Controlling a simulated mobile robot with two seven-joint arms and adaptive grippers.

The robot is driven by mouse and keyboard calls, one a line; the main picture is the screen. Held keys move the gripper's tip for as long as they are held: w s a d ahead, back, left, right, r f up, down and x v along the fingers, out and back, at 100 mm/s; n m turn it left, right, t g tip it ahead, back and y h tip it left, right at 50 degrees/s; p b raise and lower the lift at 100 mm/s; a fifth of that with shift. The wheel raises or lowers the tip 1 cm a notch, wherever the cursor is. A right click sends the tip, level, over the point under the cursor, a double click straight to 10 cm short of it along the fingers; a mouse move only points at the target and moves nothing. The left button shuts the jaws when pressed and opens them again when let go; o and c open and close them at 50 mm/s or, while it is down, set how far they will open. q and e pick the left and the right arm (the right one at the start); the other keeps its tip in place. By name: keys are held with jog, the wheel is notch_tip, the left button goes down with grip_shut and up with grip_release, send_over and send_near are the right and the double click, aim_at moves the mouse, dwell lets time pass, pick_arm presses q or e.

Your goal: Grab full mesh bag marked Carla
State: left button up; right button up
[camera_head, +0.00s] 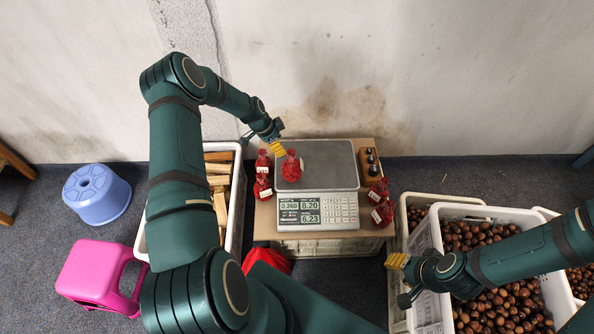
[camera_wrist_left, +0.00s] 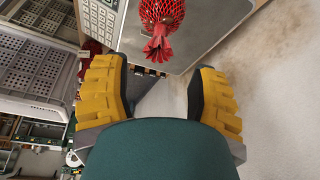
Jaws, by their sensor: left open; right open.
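A full red mesh bag (camera_head: 292,168) stands on the scale's metal plate. White labels show on the red mesh bags, but their names are too small to read, so I cannot tell which is marked Carla. Two more red bags (camera_head: 263,186) stand left of the scale, and two (camera_head: 380,213) stand to its right. My left gripper (camera_head: 279,148) is open, just behind and left of the bag on the scale. In the left wrist view a red bag (camera_wrist_left: 162,28) shows ahead of the open, empty fingers (camera_wrist_left: 159,84), not between them. My right gripper (camera_head: 398,271) is open beside the chestnut crate.
The scale (camera_head: 318,212) stands on a low table (camera_head: 376,235) against the wall. White crates of chestnuts (camera_head: 430,235) are at right. A crate of wooden pieces (camera_head: 237,205) is at left, near a blue stool (camera_head: 97,195) and a pink stool (camera_head: 92,272).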

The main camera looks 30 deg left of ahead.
aim_at(291, 157)
pick_arm(q)
jog(key=b+x, duration=0.1)
jog(key=x, duration=0.5)
jog(key=b+x, duration=0.1)
jog(key=x, duration=0.4)
jog(key=shift+c, duration=0.4)
grip_shut()
